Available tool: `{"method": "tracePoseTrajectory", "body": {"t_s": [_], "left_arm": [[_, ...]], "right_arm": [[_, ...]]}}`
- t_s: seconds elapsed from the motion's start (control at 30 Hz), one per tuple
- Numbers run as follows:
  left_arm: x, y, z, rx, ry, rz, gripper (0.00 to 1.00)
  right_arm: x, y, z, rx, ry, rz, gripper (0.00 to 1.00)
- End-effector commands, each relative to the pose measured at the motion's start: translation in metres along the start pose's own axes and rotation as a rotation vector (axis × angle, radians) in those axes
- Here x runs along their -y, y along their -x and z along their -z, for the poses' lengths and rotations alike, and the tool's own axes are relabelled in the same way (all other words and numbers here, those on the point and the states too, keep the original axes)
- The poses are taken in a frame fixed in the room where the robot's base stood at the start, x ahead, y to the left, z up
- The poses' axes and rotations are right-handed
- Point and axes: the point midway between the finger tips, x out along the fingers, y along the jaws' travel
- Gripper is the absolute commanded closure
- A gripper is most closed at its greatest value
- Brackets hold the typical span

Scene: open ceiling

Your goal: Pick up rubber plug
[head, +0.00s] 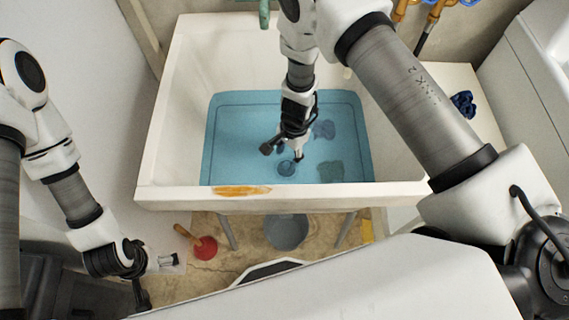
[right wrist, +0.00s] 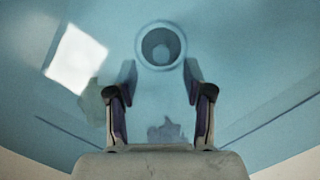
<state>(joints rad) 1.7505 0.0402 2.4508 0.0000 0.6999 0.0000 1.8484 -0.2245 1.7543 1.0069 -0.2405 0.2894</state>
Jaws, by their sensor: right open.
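A round rubber plug (head: 287,169) sits at the drain on the bottom of the water-filled sink (head: 185,115). In the right wrist view the plug (right wrist: 161,46) shows as a round disc with a pale ring around it, ahead of the fingertips. My right gripper (head: 284,153) reaches down into the sink just above the plug. In the right wrist view its two fingers (right wrist: 162,92) are spread with nothing between them. My left gripper (head: 150,274) hangs outside the sink at the lower left; its jaw state is unclear.
Dark cloth-like patches (head: 331,171) lie in the blue water right of the plug. The sink walls surround my right gripper. Below the sink are a red plunger (head: 205,248) and a grey bucket (head: 286,232). A dark blue cloth (head: 463,103) lies on the right ledge.

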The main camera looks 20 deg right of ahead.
Motion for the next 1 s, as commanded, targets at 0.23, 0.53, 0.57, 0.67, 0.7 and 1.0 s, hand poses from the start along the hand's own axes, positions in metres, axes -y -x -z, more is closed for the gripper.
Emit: {"method": "tracePoseTrajectory", "body": {"t_s": [0.23,0.53,0.57,0.67,0.7,1.0], "left_arm": [[0.0,0.008,0.0,0.0,0.0,0.0,0.0],[0.0,0.007,0.0,0.0,0.0,0.0,0.0],[0.0,0.007,0.0,0.0,0.0,0.0,0.0],[0.0,0.007,0.0,0.0,0.0,0.0,0.0],[0.0,0.007,0.0,0.0,0.0,0.0,0.0],[0.0,0.007,0.0,0.0,0.0,0.0,0.0]], "right_arm": [[0.002,-0.04,0.002,0.003,0.004,-0.002,0.49],[0.003,-0.055,0.002,0.002,0.006,0.0,0.49],[0.003,-0.055,0.002,0.002,0.006,0.0,0.52],[0.003,-0.055,0.002,0.002,0.007,-0.001,0.88],[0.003,-0.055,0.002,0.002,0.007,-0.001,1.0],[0.003,-0.055,0.003,0.001,0.007,-0.001,1.0]]}}
